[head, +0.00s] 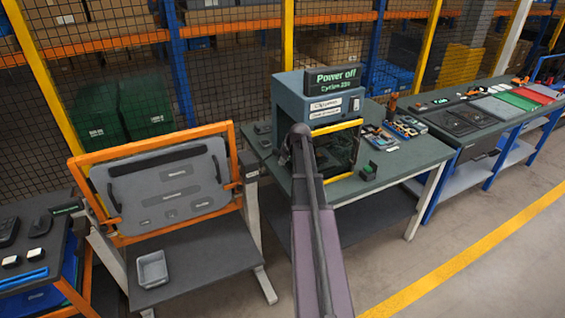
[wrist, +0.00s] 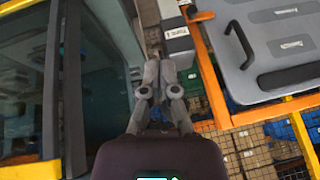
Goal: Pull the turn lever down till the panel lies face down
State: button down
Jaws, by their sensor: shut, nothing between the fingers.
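The grey panel (head: 165,185) sits in an orange tilting frame (head: 150,142) at the left of the head view. It leans back with its labelled face towards me. Its corner also shows at the upper right of the wrist view (wrist: 270,35). A small orange piece (head: 232,186) is at the frame's right side, by the pivot post; I cannot tell whether it is the turn lever. My gripper (wrist: 160,68) is shut and empty, apart from the panel. In the head view my arm hides the gripper's fingers.
A blue-grey machine (head: 292,98) with a yellow-edged door stands on the green-topped bench (head: 400,155), close behind my arm. A grey bin (head: 152,269) is on the shelf below the panel. A black-topped table (head: 35,250) is at far left. Floor is clear at right.

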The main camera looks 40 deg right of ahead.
jog(key=shift+r, duration=0.1)
jog(key=w+d+r+p+v, duration=0.1)
jog(key=w+p+v, duration=0.1)
jog(key=p+v, duration=1.1)
jog(key=s+a+f+n+g+y+b, duration=0.1)
jog(key=a+f+n+g+b, duration=0.1)
jog(key=a+f+b, duration=2.4)
notch_tip(320, 180, down, 2)
jog(key=shift+s+a+f+g+b, duration=0.1)
jog(key=shift+s+a+g+b, duration=0.4)
jog(key=shift+a, duration=0.55)
jog(key=shift+w, duration=0.1)
dwell(0.4)
